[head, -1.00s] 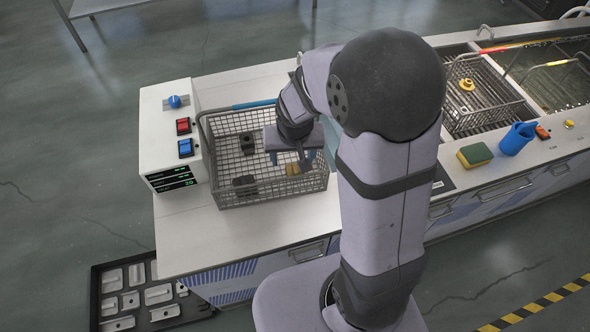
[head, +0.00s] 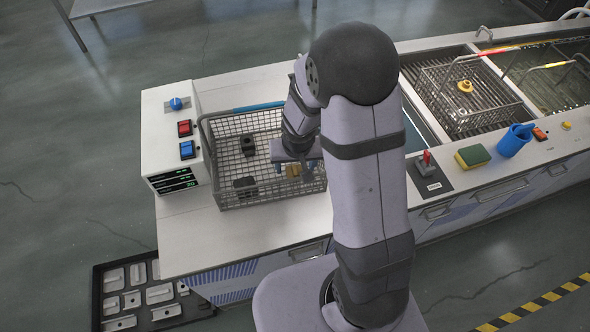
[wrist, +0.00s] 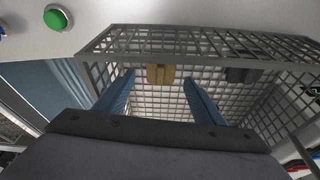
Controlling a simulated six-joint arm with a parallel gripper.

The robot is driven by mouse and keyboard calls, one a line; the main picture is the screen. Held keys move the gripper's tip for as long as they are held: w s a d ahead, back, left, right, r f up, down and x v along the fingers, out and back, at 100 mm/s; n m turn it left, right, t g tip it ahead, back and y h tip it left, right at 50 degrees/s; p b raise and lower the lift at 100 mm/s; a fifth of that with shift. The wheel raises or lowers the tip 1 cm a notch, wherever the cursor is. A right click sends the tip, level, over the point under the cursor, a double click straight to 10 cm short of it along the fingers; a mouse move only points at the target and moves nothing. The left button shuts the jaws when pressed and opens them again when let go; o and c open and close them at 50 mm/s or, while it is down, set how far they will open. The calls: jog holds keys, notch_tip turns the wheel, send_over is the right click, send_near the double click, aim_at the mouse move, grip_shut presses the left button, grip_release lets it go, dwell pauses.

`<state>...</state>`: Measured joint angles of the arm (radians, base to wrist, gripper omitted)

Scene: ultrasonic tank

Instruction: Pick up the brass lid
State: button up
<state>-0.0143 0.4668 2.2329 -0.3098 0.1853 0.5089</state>
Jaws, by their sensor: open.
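A small brass-coloured, block-like piece (head: 292,171) lies in the left wire basket (head: 232,196), near its right front corner; whether it is a lid is hard to tell. It also shows in the wrist view (wrist: 160,74), between and beyond my two blue fingers. My gripper (head: 297,166) is open over that part of the basket, pointing down, and the fingers (wrist: 158,78) have nothing between them that I can see touching. A round gold piece with a raised middle (head: 465,86) sits in the right basket, away from my gripper.
Dark parts (head: 246,186) lie in the left basket, one also right of the brass piece in the wrist view (wrist: 243,75). The basket's wire walls stand close around my gripper.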

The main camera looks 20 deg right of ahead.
aim_at(295, 170)
jog(key=shift+x, duration=0.8)
jog(key=c, duration=1.4)
jog(key=shift+a+r, duration=0.1)
jog(key=shift+r, duration=4.9)
